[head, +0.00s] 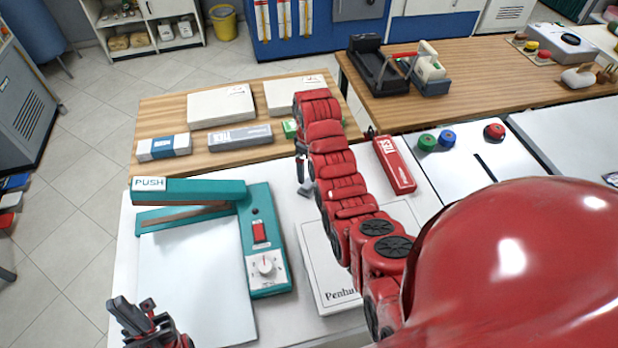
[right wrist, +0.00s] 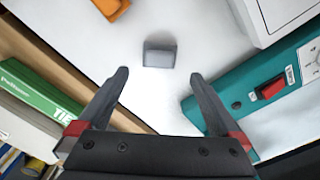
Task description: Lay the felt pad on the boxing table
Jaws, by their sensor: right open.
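A small grey block (right wrist: 160,54) lies on the white tabletop (right wrist: 185,20) in the right wrist view, just beyond and between my fingertips. It may be the felt pad, but I cannot tell for sure. In the head view a small grey piece (head: 306,189) shows just below my right gripper (head: 301,165), partly hidden by the arm. In the right wrist view my right gripper (right wrist: 160,76) is open and empty. My left gripper (head: 137,316) is low at the left by the front of the white table; its jaw opening is unclear. I cannot tell which surface is the boxing table.
A teal sealer (head: 262,240) with a PUSH arm stands on the white table. A white box (head: 325,270) lies right of it, partly under my arm. A green box (right wrist: 40,90), an orange object (right wrist: 112,8) and a red box (head: 394,164) are nearby. A wooden table (head: 160,115) with boxes adjoins behind.

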